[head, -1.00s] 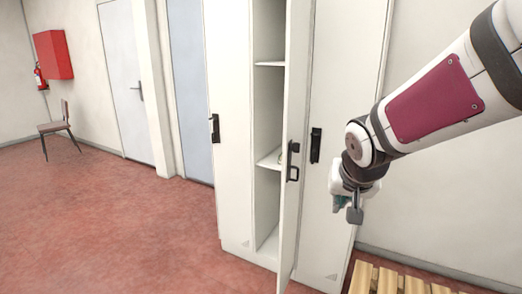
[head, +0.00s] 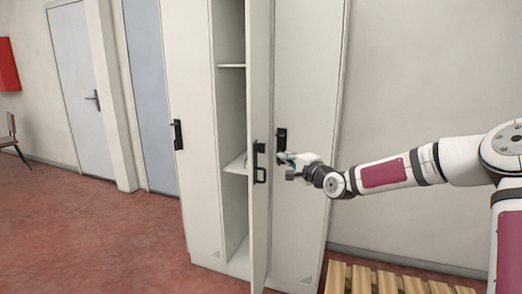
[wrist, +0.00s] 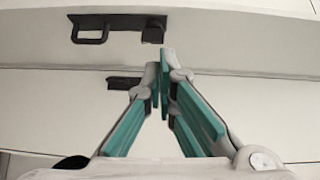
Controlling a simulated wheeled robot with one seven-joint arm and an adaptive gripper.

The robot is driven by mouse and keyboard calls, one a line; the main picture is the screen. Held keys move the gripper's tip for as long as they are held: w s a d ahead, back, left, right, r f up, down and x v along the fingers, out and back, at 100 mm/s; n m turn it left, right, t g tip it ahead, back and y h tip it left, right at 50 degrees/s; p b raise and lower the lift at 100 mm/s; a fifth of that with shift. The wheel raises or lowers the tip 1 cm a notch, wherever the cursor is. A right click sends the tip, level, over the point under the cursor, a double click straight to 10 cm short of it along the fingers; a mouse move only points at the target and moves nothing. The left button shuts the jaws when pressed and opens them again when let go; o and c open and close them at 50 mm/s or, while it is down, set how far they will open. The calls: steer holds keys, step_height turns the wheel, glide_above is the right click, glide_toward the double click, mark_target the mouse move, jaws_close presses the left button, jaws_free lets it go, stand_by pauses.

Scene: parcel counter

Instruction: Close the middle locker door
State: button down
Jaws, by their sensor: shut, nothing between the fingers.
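The middle locker door (head: 259,80) stands open, swung out towards me and seen nearly edge-on in the head view. Its black handle (head: 260,165) is at mid-height; in the wrist view the handle (wrist: 92,38) is at the top. The shelves (head: 234,165) of the middle locker show behind the door. My gripper (head: 284,166) is shut and empty, just right of the door handle and in front of the right locker. In the wrist view the fingertips (wrist: 164,58) point towards the open door; I cannot tell whether they touch it.
The left locker door (head: 190,110) and right locker door (head: 305,110) are shut. A slatted wooden bench (head: 385,282) stands low at the right. Red floor (head: 90,235) is clear at the left. A chair (head: 12,140) is at the far left.

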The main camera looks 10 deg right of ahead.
steer(key=b, duration=0.1)
glide_toward(255, 143)
steer(key=w+d, duration=0.2)
steer(key=w, duration=0.1)
steer(key=shift+w+a+f, duration=0.1)
steer(key=shift+w+a, duration=0.5)
steer(key=shift+a, duration=0.3)
steer(key=shift+w+a+f, duration=0.1)
steer(key=shift+w+a, duration=0.45)
steer(key=shift+a, duration=0.35)
steer(key=shift+a, duration=0.1)
